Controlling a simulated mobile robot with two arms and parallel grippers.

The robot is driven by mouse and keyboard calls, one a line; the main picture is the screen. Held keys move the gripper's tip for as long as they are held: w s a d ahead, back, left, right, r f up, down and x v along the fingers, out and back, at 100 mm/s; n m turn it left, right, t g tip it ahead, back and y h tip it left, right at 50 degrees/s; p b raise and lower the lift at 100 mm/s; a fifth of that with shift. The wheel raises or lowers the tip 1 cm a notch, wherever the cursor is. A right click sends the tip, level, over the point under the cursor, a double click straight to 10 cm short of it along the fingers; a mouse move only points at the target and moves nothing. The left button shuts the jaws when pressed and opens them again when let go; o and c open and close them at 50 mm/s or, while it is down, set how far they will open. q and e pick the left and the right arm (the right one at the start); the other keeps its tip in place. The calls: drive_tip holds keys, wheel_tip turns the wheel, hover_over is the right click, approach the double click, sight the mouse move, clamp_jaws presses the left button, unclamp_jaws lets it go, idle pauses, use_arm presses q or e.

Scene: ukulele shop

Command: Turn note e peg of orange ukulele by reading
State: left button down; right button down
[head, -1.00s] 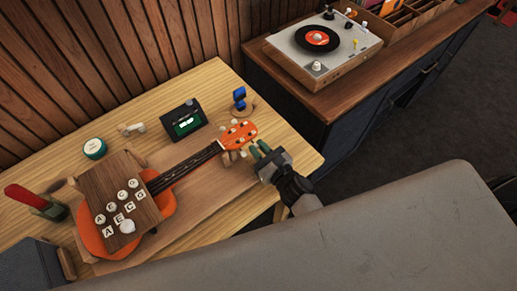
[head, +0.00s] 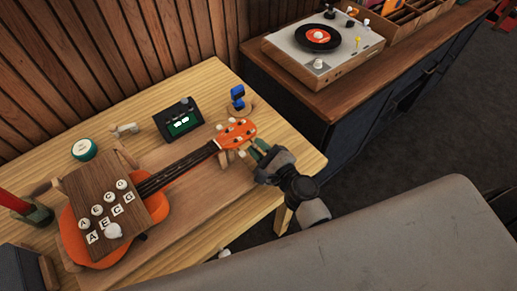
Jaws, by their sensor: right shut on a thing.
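The orange ukulele (head: 165,206) lies on a wooden board on the table, its neck pointing up and right. Its orange headstock (head: 238,134) has pale pegs on both sides. A dark wooden block with lettered buttons (head: 106,205), marked A, E, C and G, covers much of the body. A dark tuner (head: 178,118) with a lit green screen stands behind the neck; its reading is too small to make out. My right gripper (head: 254,153) is at the near side of the headstock, shut on a peg there; its fingers partly hide which one. My left gripper is not in view.
A blue clip-like item on a wooden stand (head: 238,98) stands just behind the headstock. A green round tin (head: 84,150) and a small pale item (head: 125,129) lie at the back. A record player (head: 323,44) sits on the dark cabinet at right.

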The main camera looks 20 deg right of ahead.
idle(0.4)
drive_tip(key=c, duration=1.3)
unclamp_jaws()
drive_tip(key=b+v, duration=0.3)
drive_tip(key=v, duration=0.7)
drive_tip(key=shift+b, duration=0.35)
drive_tip(key=shift+s+d+r, duration=0.1)
drive_tip(key=shift+s+d, duration=0.05)
drive_tip(key=shift+s, duration=0.25)
